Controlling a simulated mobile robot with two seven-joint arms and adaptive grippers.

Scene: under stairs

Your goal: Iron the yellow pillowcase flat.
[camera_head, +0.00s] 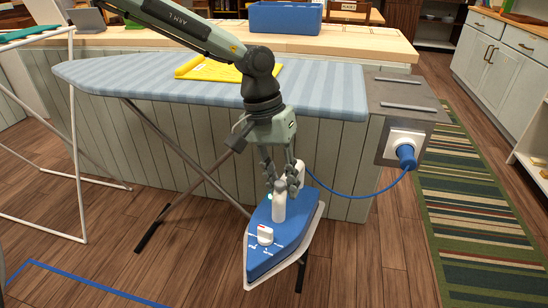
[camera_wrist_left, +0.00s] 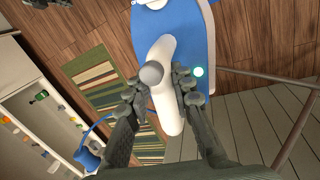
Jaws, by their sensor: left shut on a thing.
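The yellow pillowcase (camera_head: 212,69) lies on the blue striped ironing board (camera_head: 318,88), partly hidden behind my left arm. My left gripper (camera_head: 279,183) is shut on the white handle of the blue iron (camera_head: 268,244). The iron is in front of the board, off its surface, with its nose towards the bottom of the view. In the left wrist view the fingers (camera_wrist_left: 160,98) close around the white handle, and the iron's blue body (camera_wrist_left: 203,30) shows beyond them. My right gripper is not in view.
A blue cord runs from the iron to a blue plug (camera_head: 406,155) at the board's right end. A grey metal rest (camera_head: 395,93) sits there. A white rack (camera_head: 75,140) stands left. A blue bin (camera_head: 286,17) stands on the counter behind. A striped rug (camera_head: 470,210) lies right.

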